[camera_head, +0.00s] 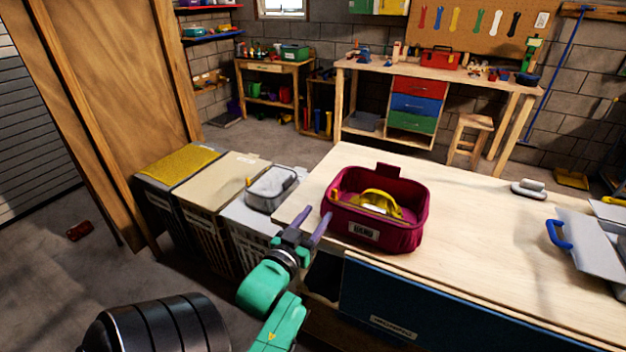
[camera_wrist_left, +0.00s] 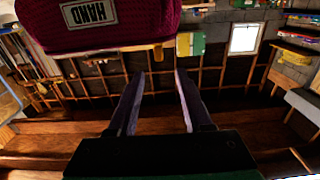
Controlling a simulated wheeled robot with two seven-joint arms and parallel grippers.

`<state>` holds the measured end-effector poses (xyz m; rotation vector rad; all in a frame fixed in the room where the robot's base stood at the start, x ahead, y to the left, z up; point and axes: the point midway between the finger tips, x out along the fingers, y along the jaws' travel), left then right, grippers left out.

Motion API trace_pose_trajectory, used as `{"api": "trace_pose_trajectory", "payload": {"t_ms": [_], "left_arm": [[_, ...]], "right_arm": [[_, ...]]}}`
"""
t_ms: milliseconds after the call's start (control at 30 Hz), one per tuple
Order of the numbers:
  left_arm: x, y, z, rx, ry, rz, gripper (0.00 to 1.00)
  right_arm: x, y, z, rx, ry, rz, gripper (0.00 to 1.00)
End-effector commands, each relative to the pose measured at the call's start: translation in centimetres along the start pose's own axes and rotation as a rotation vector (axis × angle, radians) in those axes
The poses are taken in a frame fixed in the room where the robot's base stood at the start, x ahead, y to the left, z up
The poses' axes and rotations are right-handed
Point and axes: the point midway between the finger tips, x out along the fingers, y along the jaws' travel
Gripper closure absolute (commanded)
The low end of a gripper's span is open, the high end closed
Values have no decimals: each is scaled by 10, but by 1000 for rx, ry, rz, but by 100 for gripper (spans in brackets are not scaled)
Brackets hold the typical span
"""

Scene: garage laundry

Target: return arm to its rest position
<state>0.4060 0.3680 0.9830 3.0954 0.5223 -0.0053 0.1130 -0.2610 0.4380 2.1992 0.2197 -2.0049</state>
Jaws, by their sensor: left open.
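My left gripper (camera_head: 303,228) is in the head view, its arm coming in from below. Its two purple-grey fingers are apart, with nothing between them. It is just left of a dark red fabric basket (camera_head: 408,238) with a white label, which stands on the wooden table. A yellow curved item (camera_head: 382,199) lies in the basket. In the left wrist view the open fingers (camera_wrist_left: 158,85) show below the basket (camera_wrist_left: 125,30), whose label reads HAND. I cannot tell from the pictures whether the gripper touches the basket. My right gripper is not in view.
The wooden table (camera_head: 490,225) bears a grey sheet with a blue handle (camera_head: 558,233) at right. Lidded hampers (camera_head: 215,182) stand left of it, one topped by a grey basket (camera_head: 271,188). A workbench (camera_head: 460,77) and stool (camera_head: 475,124) are behind. Floor at lower left is mostly clear.

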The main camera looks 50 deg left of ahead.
Motion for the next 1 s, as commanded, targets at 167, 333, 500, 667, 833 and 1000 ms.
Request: {"api": "trace_pose_trajectory", "payload": {"t_ms": [167,333,500,667,833,1000], "left_arm": [[-11,0,-1,0,0,0,50],[-10,0,-1,1,1,0,50],[-10,0,-1,1,1,0,50],[-10,1,0,1,-5,1,50],[-7,26,39,12,-225,57,50],[-34,68,104,88,-613,180,50]], "right_arm": [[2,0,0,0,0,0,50],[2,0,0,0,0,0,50],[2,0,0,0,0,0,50],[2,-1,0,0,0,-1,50],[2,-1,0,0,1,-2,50],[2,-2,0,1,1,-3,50]]}}
